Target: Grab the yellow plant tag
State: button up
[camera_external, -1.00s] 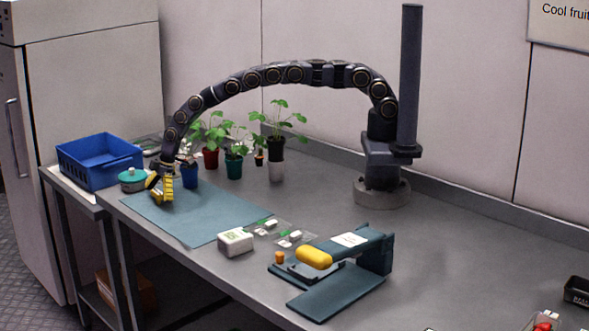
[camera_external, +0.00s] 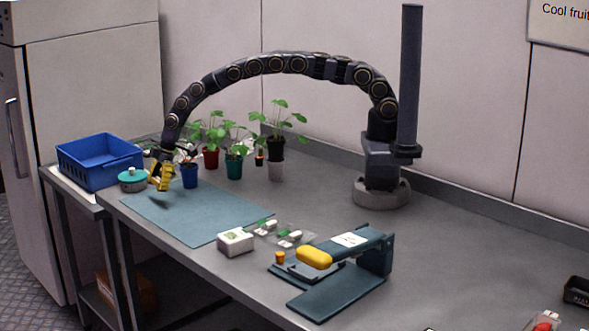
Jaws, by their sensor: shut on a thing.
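My gripper (camera_external: 161,178) hangs from the arched arm at the left, a little above the far left corner of the blue-grey mat (camera_external: 205,218). It is shut on a small yellow piece, which I take to be the yellow plant tag. At this size the tag's outline cannot be told clearly from the yellow parts at the fingers. A shadow falls on the mat below the gripper.
A blue potted plant (camera_external: 190,176) stands close right of the gripper, with red, teal and white pots behind. A teal-lidded pot (camera_external: 132,180) and blue crate (camera_external: 100,163) are at left. A white box (camera_external: 235,242) and a teal device (camera_external: 340,275) stand front right.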

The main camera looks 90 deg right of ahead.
jog(key=s+d+r, duration=0.1)
jog(key=s+r, duration=0.8)
jog(key=s, duration=0.4)
jog(key=shift+s, duration=0.3)
jog(key=shift+r, duration=0.1)
